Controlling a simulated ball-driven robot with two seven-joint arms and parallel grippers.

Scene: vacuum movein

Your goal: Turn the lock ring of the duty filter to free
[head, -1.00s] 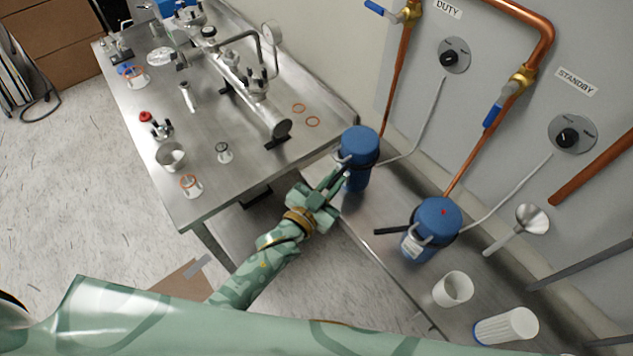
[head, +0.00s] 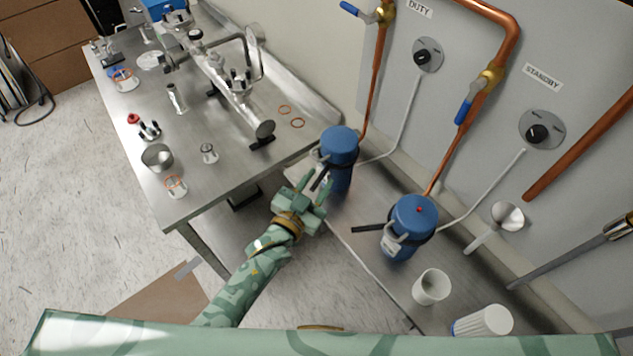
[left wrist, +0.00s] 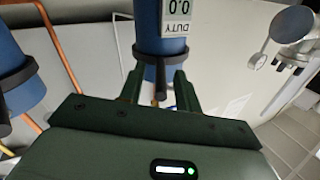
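The duty filter (head: 340,148) is a blue canister standing on the steel bench, left of a second blue canister. Its black lock ring (left wrist: 155,57) carries a short handle (head: 320,179), which points toward my left gripper. In the left wrist view the filter shows a DUTY label with a 0.0 readout (left wrist: 177,15). My left gripper (head: 314,189) is open just in front of the filter. Its two fingers stand on either side of the handle (left wrist: 160,85), with gaps visible. My right gripper is not in view.
The standby filter (head: 413,218) stands to the right, its black handle (head: 372,228) jutting left. A white cup (head: 431,287), a white cartridge (head: 484,321) and a funnel (head: 507,216) are further right. A steel table (head: 215,195) with parts is on the left.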

